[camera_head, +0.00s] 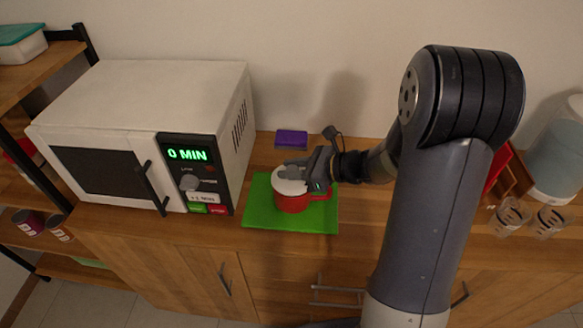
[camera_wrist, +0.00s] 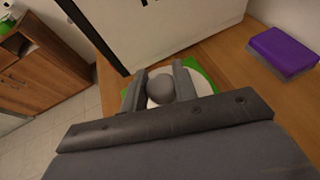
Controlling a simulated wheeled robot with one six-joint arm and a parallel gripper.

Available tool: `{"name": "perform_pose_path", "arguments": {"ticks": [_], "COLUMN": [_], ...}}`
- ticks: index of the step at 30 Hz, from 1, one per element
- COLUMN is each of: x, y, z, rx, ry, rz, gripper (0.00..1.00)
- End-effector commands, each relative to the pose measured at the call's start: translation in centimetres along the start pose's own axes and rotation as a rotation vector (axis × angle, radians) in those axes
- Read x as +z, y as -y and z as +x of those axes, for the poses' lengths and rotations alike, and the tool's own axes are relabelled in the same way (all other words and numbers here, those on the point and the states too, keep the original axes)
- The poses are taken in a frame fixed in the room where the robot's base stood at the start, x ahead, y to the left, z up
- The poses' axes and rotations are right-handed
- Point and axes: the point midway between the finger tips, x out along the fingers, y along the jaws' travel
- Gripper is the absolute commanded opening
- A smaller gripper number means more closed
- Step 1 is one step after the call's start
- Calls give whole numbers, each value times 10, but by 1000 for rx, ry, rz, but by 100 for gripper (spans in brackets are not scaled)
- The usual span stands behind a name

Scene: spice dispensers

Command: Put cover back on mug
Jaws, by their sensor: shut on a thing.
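A red mug (camera_head: 292,203) stands upright on a green mat (camera_head: 262,214) on the wooden counter, right of the microwave. A whitish cover (camera_head: 287,187) sits at the top of the mug; whether it is fully seated I cannot tell. My gripper (camera_head: 299,170) is over the mug from the right side. In the wrist view, my gripper (camera_wrist: 161,84) is shut on the round grey knob (camera_wrist: 160,88) of the cover, with a finger on each side. The cover's pale disc (camera_wrist: 203,84) shows around the knob. The mug is hidden below it in that view.
A white microwave (camera_head: 95,175) reading "0 MIN" stands left of the mat. A purple box (camera_head: 291,139) lies behind the mat and shows in the wrist view (camera_wrist: 283,52). Clear cups (camera_head: 509,215) and a water dispenser (camera_head: 558,150) stand at the far right.

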Motion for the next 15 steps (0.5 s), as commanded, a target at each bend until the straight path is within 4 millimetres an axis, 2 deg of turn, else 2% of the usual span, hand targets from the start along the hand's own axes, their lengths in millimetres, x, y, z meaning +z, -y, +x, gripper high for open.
{"name": "perform_pose_path", "arguments": {"ticks": [15], "x": [-5], "y": [0], "z": [2], "rx": [0], "ry": [0], "rz": [0], "gripper": [5]}}
